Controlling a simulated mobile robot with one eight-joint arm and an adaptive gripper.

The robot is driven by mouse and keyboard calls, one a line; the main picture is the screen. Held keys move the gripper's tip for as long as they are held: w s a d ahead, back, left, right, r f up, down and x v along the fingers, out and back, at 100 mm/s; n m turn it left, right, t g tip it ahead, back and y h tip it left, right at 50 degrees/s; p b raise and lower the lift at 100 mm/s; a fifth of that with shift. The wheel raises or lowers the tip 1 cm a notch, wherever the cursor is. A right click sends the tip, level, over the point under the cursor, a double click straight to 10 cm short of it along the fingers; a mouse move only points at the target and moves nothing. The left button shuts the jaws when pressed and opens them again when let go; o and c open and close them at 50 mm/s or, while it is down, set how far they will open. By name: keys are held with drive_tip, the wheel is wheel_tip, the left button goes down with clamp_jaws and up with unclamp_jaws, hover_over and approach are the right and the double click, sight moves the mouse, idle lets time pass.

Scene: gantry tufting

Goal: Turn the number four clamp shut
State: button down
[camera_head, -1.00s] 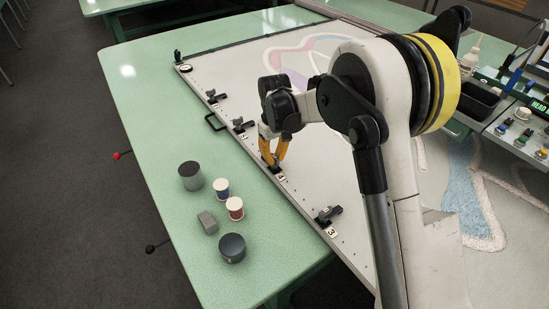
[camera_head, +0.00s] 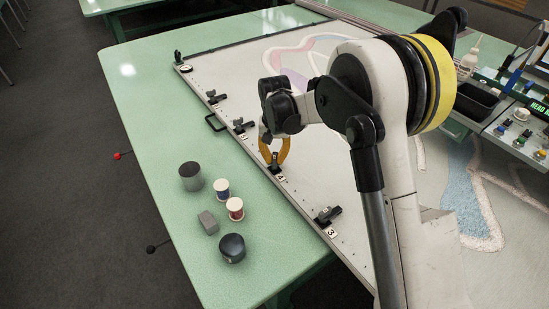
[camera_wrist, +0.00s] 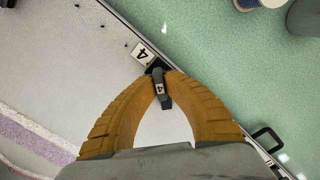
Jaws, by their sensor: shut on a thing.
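The number four clamp (camera_head: 275,163) is a small black clamp on the near edge of the white frame, beside a plate marked 4 (camera_head: 281,178). In the wrist view its dark lever (camera_wrist: 162,92), marked 4, juts out between my fingers, and the number plate (camera_wrist: 144,53) lies just beyond. My gripper (camera_head: 274,157) is over the clamp with its orange fingers bowed outward. In the wrist view my gripper (camera_wrist: 163,75) has its fingertips closed together on the lever near its base. The fingertips partly hide the clamp's base.
Other black clamps sit along the same edge, one by plate 3 (camera_head: 327,215) and another farther up (camera_head: 216,97). A black handle (camera_head: 215,122) sticks out from the frame. Thread spools (camera_head: 235,209), dark cylinders (camera_head: 232,248) and a grey block (camera_head: 208,222) stand on the green table (camera_head: 165,130).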

sight(275, 157)
drive_tip(key=m, duration=0.5)
drive_tip(key=shift+m, duration=0.3)
drive_tip(key=m, duration=0.4)
drive_tip(key=shift+m, duration=0.4)
drive_tip(key=c, duration=1.5)
unclamp_jaws()
drive_tip(key=shift+r, duration=0.1)
wheel_tip(275, 157, up, 12)
drive_tip(key=shift+f, duration=0.1)
